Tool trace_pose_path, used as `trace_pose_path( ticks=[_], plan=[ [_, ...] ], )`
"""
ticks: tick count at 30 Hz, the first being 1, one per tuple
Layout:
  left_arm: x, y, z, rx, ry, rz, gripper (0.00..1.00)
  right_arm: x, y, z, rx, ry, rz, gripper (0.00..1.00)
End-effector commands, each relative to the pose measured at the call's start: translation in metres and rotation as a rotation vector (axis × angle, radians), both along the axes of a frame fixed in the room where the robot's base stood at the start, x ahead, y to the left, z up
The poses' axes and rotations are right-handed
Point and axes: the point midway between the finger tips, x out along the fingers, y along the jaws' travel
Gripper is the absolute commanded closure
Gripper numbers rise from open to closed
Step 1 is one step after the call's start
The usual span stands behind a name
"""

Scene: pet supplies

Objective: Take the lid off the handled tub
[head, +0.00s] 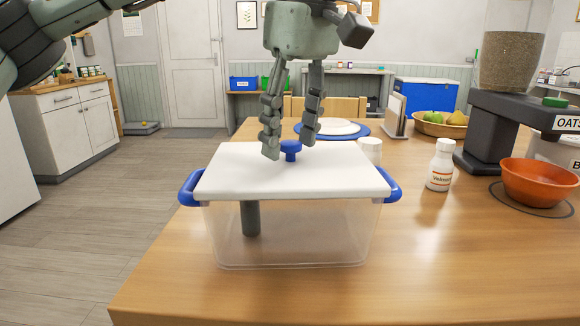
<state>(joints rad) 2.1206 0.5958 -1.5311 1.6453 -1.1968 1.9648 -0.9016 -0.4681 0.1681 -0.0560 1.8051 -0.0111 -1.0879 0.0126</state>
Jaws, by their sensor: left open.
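The handled tub (320,232) is clear plastic with blue handles at both ends and stands near the table's front edge. Its white lid (240,172) lies flat on top, with a blue knob (291,147) in the middle. A dark grey cylindrical thing (250,219) shows through the tub's clear front wall. My left gripper (290,148) points down over the lid with its fingers apart on either side of the knob. I cannot tell whether the fingers touch the knob. My right gripper is not in view.
A white bottle (441,165) and an orange bowl (540,182) stand to the right on the wooden table (420,262). A dispenser of brown pellets (508,62) stands behind the bowl. Behind the tub are a white cup (370,150) and a blue-rimmed plate (355,131). The front right is clear.

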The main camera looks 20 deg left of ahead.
Motion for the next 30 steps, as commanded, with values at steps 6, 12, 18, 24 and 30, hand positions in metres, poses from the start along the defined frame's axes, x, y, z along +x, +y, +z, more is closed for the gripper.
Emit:
trace_pose_path(
  ticks=[6,12,18,24,30],
  plan=[
    [0.0005,0.0012,-0.0099,0.000,-0.001,0.000,0.49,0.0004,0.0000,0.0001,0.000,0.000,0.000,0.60],
    [0.0006,0.0011,-0.0097,-0.001,0.000,0.000,0.58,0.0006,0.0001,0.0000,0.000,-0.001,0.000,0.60],
    [0.0006,0.0010,-0.0096,-0.001,0.000,0.000,0.83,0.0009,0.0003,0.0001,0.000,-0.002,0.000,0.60],
    [0.0006,0.0010,-0.0092,-0.001,-0.002,-0.001,1.00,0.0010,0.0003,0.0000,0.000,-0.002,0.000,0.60],
    [0.0007,0.0010,-0.0089,-0.001,-0.002,-0.001,1.00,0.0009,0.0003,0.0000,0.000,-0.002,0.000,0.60]
  ],
)
